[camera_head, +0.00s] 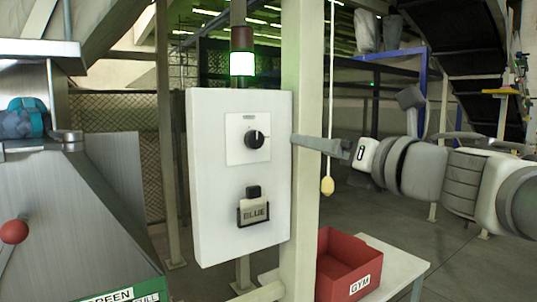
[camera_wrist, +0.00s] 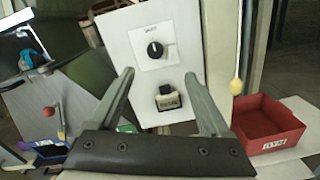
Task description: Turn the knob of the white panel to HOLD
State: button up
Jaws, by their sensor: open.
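The white panel (camera_head: 215,215) is mounted upright on a post. The plate's lettering is too small to read. The knob also shows in the wrist view (camera_wrist: 155,50), beyond and between my fingertips. My gripper (camera_head: 297,140) is open and empty, its fingers pointing left towards the panel from the right. In the wrist view my gripper (camera_wrist: 159,76) has its fingers spread wide, apart from the knob.
A yellow pull (camera_head: 327,186) hangs right of the post. A red "GYM" bin (camera_head: 338,250) stands on a table. A red-balled lever (camera_head: 14,232) is left.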

jog(key=n, duration=0.1)
jog(key=b, duration=0.1)
send_near(257, 139)
jog(key=x, duration=0.9)
jog(key=shift+s, duration=0.1)
jog(key=shift+d, duration=0.1)
grip_shut()
